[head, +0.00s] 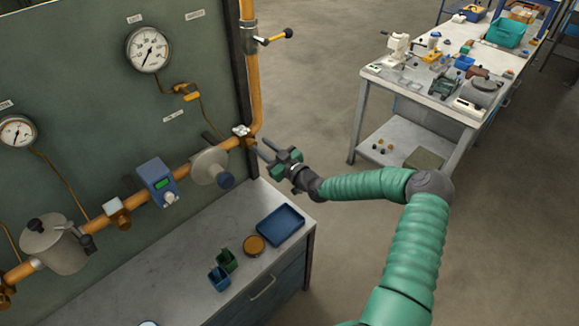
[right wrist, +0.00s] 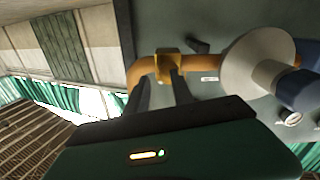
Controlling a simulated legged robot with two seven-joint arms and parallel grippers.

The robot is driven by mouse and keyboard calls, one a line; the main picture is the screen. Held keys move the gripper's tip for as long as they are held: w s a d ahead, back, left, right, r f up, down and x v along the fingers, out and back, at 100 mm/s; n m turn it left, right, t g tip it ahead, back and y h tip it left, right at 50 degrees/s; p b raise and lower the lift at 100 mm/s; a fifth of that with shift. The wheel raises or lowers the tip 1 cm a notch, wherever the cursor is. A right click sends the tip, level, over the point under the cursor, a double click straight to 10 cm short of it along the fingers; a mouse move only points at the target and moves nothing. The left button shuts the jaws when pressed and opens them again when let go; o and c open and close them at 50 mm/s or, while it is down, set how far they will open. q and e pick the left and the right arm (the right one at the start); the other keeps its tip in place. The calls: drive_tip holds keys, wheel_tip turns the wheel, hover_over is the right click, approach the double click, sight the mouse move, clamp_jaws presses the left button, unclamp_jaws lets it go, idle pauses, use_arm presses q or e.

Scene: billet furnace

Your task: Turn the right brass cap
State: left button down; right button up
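The right brass cap (head: 241,131) sits on the orange pipe near the panel's right edge, by the pipe's bend. Its top looks pale in the head view. In the right wrist view the brass fitting (right wrist: 168,65) shows just beyond my fingertips. My right gripper (head: 264,150) points at it from the right; its two dark fingers (right wrist: 160,88) stand apart with nothing between them. The right finger overlaps the fitting's lower edge in that view; I cannot tell if they touch. Another brass cap (head: 117,208) sits further left along the pipe. My left gripper is out of view.
A grey disc-shaped fitting with a blue knob (head: 210,166) and a blue meter box (head: 157,181) sit along the pipe. Below is a bench (head: 190,245) with a blue tray (head: 281,224), small bins and a brown dish. A cluttered worktable (head: 420,112) stands apart at the upper right.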

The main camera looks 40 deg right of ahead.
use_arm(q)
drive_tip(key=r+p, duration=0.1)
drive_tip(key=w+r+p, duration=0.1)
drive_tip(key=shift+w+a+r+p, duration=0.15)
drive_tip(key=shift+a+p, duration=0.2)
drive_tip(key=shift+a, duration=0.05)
use_arm(e)
drive_tip(key=s+f, duration=0.1)
drive_tip(key=s, duration=1.6)
drive_tip(key=shift+f, duration=0.15)
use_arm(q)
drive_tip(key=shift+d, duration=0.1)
use_arm(e)
drive_tip(key=shift+d, duration=0.1)
